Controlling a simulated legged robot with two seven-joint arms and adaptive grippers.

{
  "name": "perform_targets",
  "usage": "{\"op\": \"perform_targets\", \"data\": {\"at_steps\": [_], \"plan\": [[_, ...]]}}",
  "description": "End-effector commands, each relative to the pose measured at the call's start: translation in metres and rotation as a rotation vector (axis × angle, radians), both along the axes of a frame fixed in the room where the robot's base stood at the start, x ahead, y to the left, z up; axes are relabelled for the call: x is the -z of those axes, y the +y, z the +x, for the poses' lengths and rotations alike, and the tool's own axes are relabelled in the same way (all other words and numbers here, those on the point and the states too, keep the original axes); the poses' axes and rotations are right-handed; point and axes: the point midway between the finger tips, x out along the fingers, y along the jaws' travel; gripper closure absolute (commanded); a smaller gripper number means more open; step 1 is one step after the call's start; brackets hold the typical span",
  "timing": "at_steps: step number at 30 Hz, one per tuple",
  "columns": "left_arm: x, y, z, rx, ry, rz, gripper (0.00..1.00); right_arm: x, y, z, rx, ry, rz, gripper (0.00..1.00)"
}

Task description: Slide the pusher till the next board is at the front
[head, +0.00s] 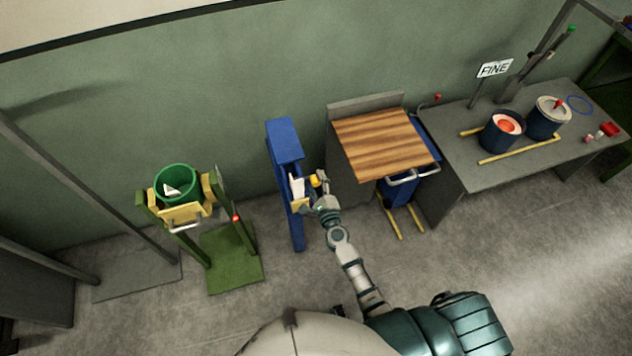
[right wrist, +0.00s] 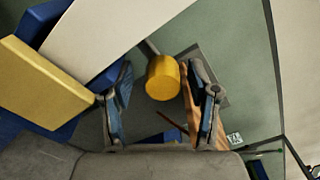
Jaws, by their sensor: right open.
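A tall narrow blue rack (head: 284,140) stands against the wall and holds a white board (head: 297,187), also large at the upper left of the right wrist view (right wrist: 95,28). A yellow block (right wrist: 42,82) sits at the board's lower edge. A yellow round knob (right wrist: 162,78), seemingly the pusher's handle, also shows beside the rack in the head view (head: 315,180). My right gripper (right wrist: 163,102) is open, with the knob appearing between its fingers; contact cannot be told. Boards behind the first one are hidden. My left gripper is not in view.
A wood-topped bench (head: 380,142) stands close right of the rack. A green stand with a green bucket (head: 176,180) is to the left. A grey table (head: 510,155) with blue pots is farther right. The floor between stand and rack is clear.

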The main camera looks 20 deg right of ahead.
Motion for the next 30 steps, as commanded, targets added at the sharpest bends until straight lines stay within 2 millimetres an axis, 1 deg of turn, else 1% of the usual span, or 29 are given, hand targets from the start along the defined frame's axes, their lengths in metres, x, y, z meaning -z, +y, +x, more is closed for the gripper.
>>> {"op": "perform_targets", "data": {"at_steps": [2, 5, 8, 15, 19, 24, 30], "plan": [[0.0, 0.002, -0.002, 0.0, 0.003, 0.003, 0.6, 0.0, 0.0, -0.002, 0.0, 0.0, 0.0, 0.4], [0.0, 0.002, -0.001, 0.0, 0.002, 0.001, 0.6, 0.001, 0.0, -0.011, 0.0, 0.001, 0.0, 0.4], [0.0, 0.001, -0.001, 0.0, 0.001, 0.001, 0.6, 0.001, -0.001, -0.029, 0.001, 0.002, 0.002, 0.4], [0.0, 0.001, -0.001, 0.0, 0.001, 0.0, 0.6, 0.002, -0.003, -0.083, -0.002, 0.003, -0.002, 0.4], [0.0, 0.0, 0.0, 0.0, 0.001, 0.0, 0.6, 0.002, -0.003, -0.104, -0.002, 0.005, -0.003, 0.4], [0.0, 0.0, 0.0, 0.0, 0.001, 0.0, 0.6, 0.002, -0.004, -0.118, -0.002, 0.002, -0.002, 0.4], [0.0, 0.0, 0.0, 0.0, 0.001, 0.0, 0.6, 0.001, -0.004, -0.119, -0.001, 0.001, 0.0, 0.4]]}}
